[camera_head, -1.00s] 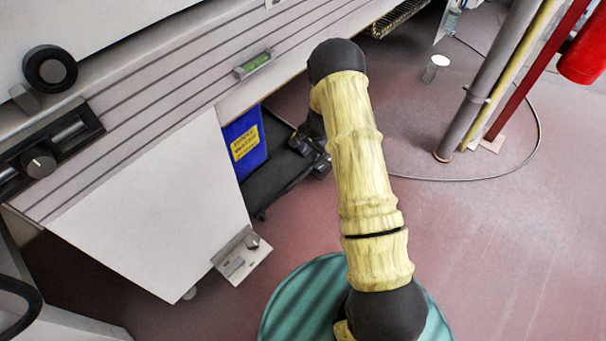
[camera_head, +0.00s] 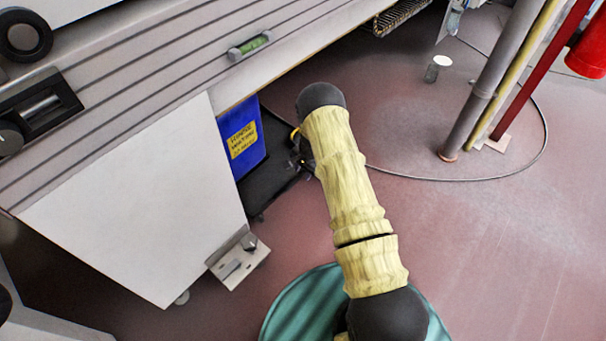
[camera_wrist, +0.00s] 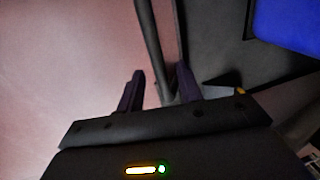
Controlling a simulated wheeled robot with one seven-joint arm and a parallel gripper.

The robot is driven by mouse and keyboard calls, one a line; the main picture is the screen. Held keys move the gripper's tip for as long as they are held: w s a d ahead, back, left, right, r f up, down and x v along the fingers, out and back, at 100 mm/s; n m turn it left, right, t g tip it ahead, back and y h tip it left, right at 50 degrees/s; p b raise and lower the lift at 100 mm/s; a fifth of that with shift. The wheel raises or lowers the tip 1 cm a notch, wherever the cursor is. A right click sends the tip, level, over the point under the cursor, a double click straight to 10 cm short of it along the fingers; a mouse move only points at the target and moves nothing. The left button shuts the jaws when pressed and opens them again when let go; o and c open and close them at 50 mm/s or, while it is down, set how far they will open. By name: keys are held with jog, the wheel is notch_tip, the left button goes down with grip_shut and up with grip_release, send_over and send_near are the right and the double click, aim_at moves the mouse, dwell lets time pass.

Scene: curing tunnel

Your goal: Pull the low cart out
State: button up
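The low cart (camera_head: 265,184) is a dark, flat deck close to the floor, partly under the pale machine. A blue bin (camera_head: 242,140) with a yellow label stands on it, and its corner shows in the wrist view (camera_wrist: 288,22). My gripper (camera_wrist: 160,82) has its two dark fingers apart. A thin dark bar (camera_wrist: 150,40) beside the deck runs down between the fingers in the wrist view, with a gap to the left finger. I cannot tell whether the fingers touch it. In the head view my forearm hides most of the gripper, at the cart's right side.
The machine's white panel (camera_head: 135,205) and foot bracket (camera_head: 238,262) stand left of the cart. A grey post (camera_head: 480,100), a red post (camera_head: 520,75), a loose cable (camera_head: 460,181) and a small canister (camera_head: 437,68) are to the right. Red floor in front is clear.

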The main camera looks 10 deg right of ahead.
jog(key=shift+f, duration=0.1)
grip_shut()
dwell(0.3)
